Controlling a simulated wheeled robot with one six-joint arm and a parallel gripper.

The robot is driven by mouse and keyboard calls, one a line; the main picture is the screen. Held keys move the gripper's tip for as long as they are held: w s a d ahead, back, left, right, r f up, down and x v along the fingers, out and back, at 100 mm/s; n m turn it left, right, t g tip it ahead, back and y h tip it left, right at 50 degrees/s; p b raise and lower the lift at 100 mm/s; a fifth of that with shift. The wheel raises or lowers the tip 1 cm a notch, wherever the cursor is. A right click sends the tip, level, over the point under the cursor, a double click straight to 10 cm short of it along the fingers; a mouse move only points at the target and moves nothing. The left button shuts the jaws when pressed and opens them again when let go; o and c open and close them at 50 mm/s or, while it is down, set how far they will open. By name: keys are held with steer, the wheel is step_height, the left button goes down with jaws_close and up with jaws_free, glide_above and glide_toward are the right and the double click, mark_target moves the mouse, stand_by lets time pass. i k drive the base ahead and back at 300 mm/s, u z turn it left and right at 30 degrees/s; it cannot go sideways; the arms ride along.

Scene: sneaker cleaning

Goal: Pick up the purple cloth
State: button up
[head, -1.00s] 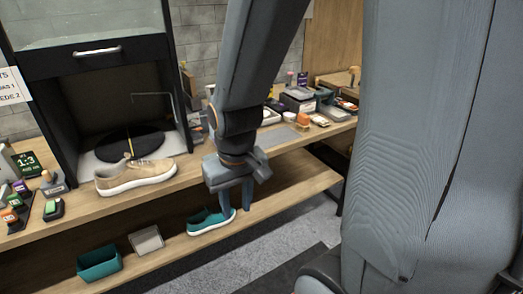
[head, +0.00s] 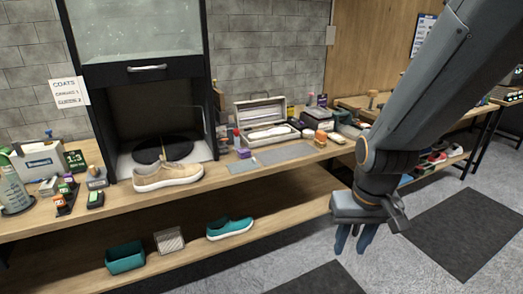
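A small purple item (head: 244,153), perhaps the folded purple cloth, lies on the bench top right of the tan sneaker, at the left end of a grey mat. It is too small to tell its material. My gripper (head: 354,243) hangs fingers-down in front of the bench at the right, over the grey floor and well apart from the purple item. Its two fingers stand apart with nothing visible between them.
A tan sneaker (head: 168,176) stands before the black cabinet's opening. An open white case (head: 262,112), bottles and boxes crowd the bench behind the grey mat (head: 285,153). A teal shoe (head: 229,228) and teal bin (head: 125,257) are on the lower shelf. Floor in front is clear.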

mark_target(244, 153)
steer(key=z, duration=0.45)
steer(key=i, duration=1.65)
steer(key=u, duration=1.2)
steer(key=i, duration=0.75)
steer(key=u, duration=0.7)
